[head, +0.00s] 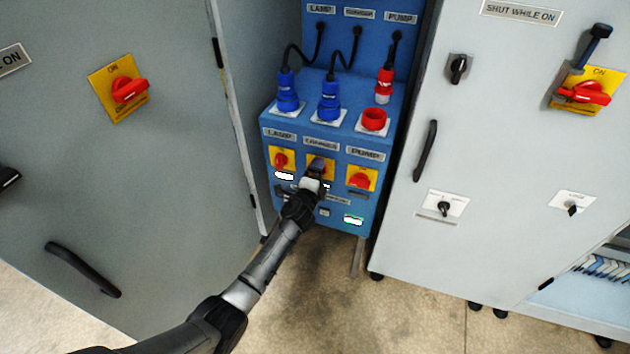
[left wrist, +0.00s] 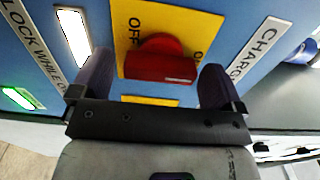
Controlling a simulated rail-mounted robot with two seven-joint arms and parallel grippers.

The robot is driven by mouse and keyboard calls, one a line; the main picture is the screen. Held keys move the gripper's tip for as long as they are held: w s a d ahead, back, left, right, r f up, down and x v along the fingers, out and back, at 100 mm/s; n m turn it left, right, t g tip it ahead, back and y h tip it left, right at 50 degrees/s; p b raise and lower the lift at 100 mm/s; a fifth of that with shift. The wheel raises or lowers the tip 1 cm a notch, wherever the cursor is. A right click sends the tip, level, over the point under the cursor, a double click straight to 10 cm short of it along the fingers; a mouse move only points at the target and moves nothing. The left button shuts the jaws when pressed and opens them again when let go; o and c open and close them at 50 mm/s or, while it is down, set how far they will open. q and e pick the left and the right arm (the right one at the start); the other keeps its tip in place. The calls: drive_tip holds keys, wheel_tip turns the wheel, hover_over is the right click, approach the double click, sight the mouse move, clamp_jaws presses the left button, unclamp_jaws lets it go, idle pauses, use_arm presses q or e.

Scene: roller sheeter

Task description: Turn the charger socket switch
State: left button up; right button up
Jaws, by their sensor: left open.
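The charger switch is the middle one on the blue socket box (head: 388,180). In the head view my left gripper (head: 318,170) is in front of it and hides most of it. In the left wrist view the red switch knob (left wrist: 160,62) sits on a yellow plate (left wrist: 205,24) marked OFF and ON, beside a label starting "CHARG" (left wrist: 258,50). My left gripper (left wrist: 156,78) is open, with one dark finger on each side of the knob. Visible gaps show between fingers and knob. My right gripper is not in view.
The red lamp switch (head: 281,160) and pump switch (head: 360,181) flank the charger switch closely. Blue plugs (head: 287,98) (head: 329,102) and a red plug (head: 384,85) are above. Grey cabinets (head: 170,190) (head: 500,150) stand on both sides. A green light (head: 353,219) is lit below the pump switch.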

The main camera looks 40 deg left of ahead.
use_arm(q)
drive_tip(key=p+v, duration=0.4)
drive_tip(key=v, duration=0.9)
drive_tip(key=shift+s+d, duration=0.15)
drive_tip(key=shift+s, duration=0.2)
idle(0.4)
